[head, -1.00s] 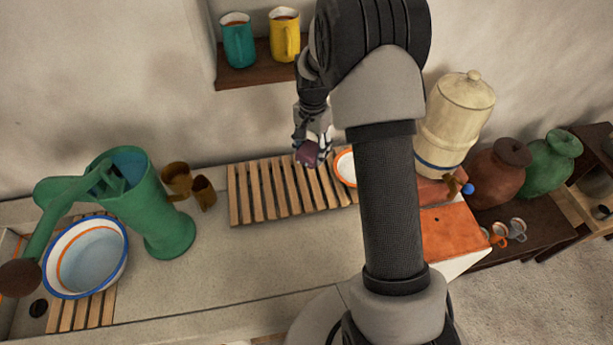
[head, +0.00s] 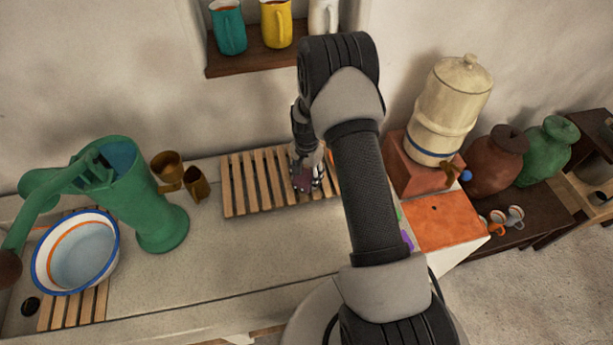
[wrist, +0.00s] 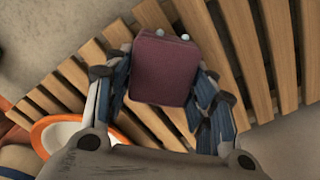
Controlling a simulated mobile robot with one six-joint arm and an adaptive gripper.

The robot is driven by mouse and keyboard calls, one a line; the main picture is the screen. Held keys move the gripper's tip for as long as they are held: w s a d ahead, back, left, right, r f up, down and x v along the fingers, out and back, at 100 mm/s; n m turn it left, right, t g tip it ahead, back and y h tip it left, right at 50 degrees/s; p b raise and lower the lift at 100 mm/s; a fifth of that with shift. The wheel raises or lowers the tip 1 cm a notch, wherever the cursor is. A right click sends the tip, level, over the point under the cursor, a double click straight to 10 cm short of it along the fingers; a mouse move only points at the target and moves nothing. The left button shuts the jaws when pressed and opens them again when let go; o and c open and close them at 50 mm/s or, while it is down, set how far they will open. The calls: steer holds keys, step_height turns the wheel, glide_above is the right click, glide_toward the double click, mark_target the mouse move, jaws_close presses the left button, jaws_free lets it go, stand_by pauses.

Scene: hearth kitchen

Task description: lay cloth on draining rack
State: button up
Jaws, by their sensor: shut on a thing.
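The cloth (wrist: 163,68) is a dark maroon, folded, squarish piece. In the wrist view it sits between the fingers of my gripper (wrist: 165,100), which is shut on it. In the head view the cloth (head: 300,181) shows small below my gripper (head: 307,178), over the right half of the slatted wooden draining rack (head: 240,191). The rack's slats (wrist: 262,55) also show behind the cloth in the wrist view. I cannot tell whether the cloth touches the slats.
A white bowl with an orange rim (wrist: 65,133) is by the rack, mostly hidden by my arm in the head view. A green pump (head: 145,205), brown cups (head: 196,183) and an enamel basin (head: 78,255) stand left. A cream dispenser (head: 447,105) stands right. Bare counter lies in front.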

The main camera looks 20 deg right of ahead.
steer(key=shift+f, duration=0.2)
steer(key=o, duration=1.1)
step_height(320, 180, up, 12)
steer(key=p, duration=0.2)
step_height(320, 180, up, 13)
steer(key=n+t, duration=0.1)
steer(key=n, duration=0.1)
glide_above(306, 174)
steer(key=s+a, duration=0.3)
steer(key=s+a+r+n+t, duration=0.1)
steer(key=s+a+r+n, duration=0.2)
steer(key=s+r, duration=0.5)
steer(key=s+a+r+n+t, duration=0.1)
steer(key=s+r+n, duration=0.1)
steer(key=s, duration=0.4)
steer(key=s+a+r+n, duration=0.2)
steer(key=s+r, duration=0.1)
steer(key=s, duration=0.3)
steer(key=s+a+r+n+t, duration=0.1)
steer(key=s+a+r+n, duration=0.1)
steer(key=s, duration=0.4)
steer(key=shift+s+r+t, duration=0.2)
steer(key=shift+t, duration=0.1)
